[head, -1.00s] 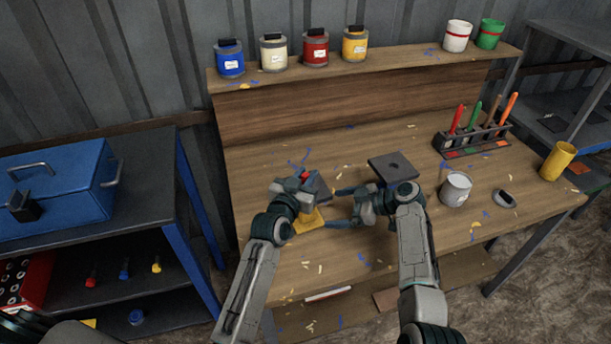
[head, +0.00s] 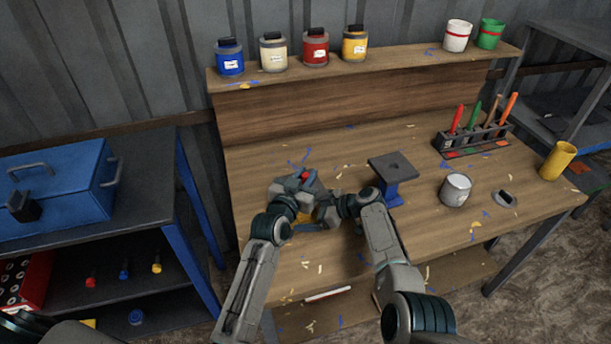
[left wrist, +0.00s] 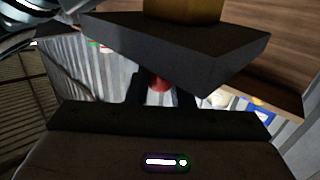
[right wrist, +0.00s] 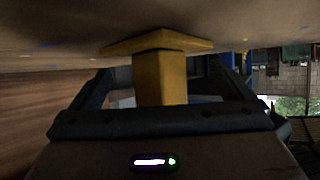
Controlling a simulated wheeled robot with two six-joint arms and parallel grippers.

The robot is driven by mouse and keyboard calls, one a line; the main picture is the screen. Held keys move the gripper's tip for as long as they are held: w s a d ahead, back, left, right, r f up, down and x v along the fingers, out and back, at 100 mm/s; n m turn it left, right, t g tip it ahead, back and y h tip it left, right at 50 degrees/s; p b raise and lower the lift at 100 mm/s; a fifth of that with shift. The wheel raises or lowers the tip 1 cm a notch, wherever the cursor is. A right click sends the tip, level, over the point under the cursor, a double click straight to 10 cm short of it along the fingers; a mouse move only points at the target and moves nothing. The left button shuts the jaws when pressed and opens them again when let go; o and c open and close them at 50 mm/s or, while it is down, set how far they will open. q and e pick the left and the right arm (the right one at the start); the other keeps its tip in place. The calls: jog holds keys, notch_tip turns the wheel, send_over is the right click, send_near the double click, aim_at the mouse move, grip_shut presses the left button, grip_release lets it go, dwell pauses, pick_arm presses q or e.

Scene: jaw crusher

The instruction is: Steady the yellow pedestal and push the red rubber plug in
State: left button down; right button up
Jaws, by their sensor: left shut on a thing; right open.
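The yellow pedestal (right wrist: 160,75) stands on the bench at its left part. Its dark square top plate (left wrist: 185,45) fills the upper part of the left wrist view, which is upside down. My left gripper (head: 305,180) is shut on the red rubber plug (head: 306,174) at the plate; the plug also shows between its fingers in the left wrist view (left wrist: 158,82). Whether the plug sits in a hole is hidden. My right gripper (right wrist: 160,90) is open, its fingers on either side of the yellow column below the plate. In the head view the grippers hide most of the pedestal.
A blue pedestal (head: 392,172) with a dark top stands right of my right arm. A grey-white can (head: 455,190), a tool rack (head: 472,140) and a yellow cup (head: 557,160) stand further right. Paint pots line the back shelf (head: 400,68). Shavings litter the bench.

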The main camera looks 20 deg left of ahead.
jog(key=shift+c, duration=0.4)
jog(key=c, duration=1.2)
dwell(0.5)
dwell(0.7)
